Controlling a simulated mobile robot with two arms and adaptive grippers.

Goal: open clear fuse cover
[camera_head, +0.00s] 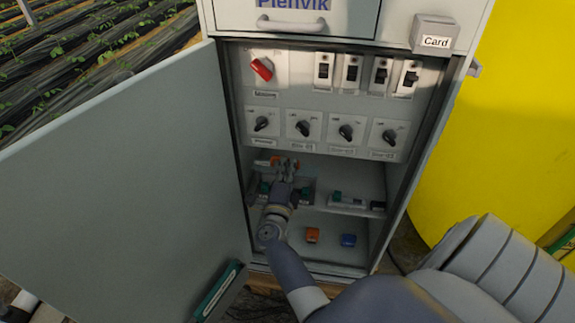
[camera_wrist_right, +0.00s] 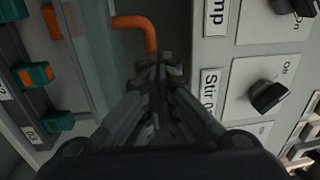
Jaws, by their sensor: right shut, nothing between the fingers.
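The clear fuse cover (camera_wrist_right: 92,45) shows in the right wrist view as a see-through panel left of my fingers. An orange bent handle (camera_wrist_right: 135,22) lies beside it, its end at my fingertips; I cannot tell whether they touch. In the head view, a bit of orange (camera_head: 277,162) shows beside the gripper, on the shelf below the knobs, and the cover is hard to make out. My right gripper (camera_head: 287,166) reaches into the open cabinet; it also shows in the wrist view (camera_wrist_right: 157,72), shut and empty. My left gripper is not in view.
The cabinet door (camera_head: 120,185) stands open at left. Above the gripper are black knobs (camera_head: 303,129), a red switch (camera_head: 262,68) and several toggles. Green terminal blocks (camera_wrist_right: 36,75) sit near the cover. An orange block (camera_head: 313,235) and a blue block (camera_head: 348,240) lie below.

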